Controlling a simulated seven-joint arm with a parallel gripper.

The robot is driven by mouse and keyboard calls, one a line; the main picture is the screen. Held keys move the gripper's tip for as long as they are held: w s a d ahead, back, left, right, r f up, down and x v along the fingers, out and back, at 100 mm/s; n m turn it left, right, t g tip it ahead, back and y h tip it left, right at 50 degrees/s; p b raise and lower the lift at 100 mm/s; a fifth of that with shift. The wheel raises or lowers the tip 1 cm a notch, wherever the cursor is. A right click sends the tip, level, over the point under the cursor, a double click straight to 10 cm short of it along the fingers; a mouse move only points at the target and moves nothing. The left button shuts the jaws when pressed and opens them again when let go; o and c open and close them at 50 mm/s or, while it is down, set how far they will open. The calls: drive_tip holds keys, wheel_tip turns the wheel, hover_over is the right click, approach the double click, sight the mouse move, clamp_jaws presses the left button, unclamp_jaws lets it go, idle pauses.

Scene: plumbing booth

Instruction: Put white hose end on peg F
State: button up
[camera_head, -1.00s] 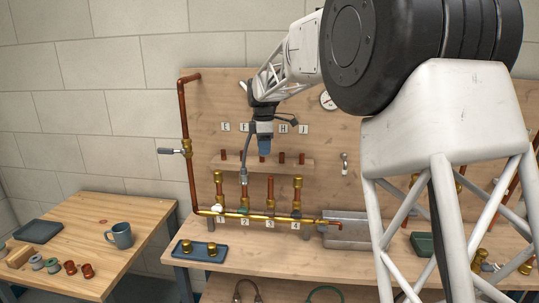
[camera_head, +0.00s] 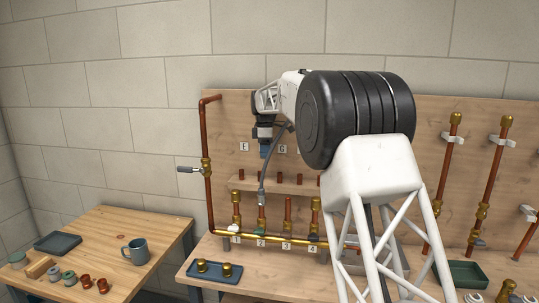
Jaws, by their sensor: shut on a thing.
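My gripper (camera_head: 264,149) points down in front of the wooden panel, above the peg rail and over the spot between labels E and G. It is shut on the end of a grey-white hose, though the held end is small and mostly hidden by the jaws. The hose (camera_head: 267,172) arcs beside the gripper and runs down to the brass fitting at number 2 (camera_head: 261,222). Short copper-brown pegs stand on the wooden rail (camera_head: 252,185), with one under label E (camera_head: 244,146). Label F is hidden behind my gripper; label G (camera_head: 282,149) shows. I cannot tell whether the held end touches a peg.
A brass manifold (camera_head: 272,237) with numbered upright pipes runs below the rail. A copper pipe with a lever valve (camera_head: 206,165) stands at left. A blue tray (camera_head: 214,271) with brass fittings lies on the bench. A mug (camera_head: 138,251) and small fittings are on the left table.

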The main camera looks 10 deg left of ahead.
sight(260, 172)
drive_tip(key=shift+w+a, duration=1.3)
drive_tip(key=shift+w, duration=0.15)
drive_tip(key=shift+f, duration=0.2)
drive_tip(key=shift+f, duration=2.65)
drive_tip(key=shift+f, duration=2.45)
drive_tip(key=o, duration=1)
drive_tip(key=shift+r, duration=0.1)
drive_tip(key=shift+r, duration=3.85)
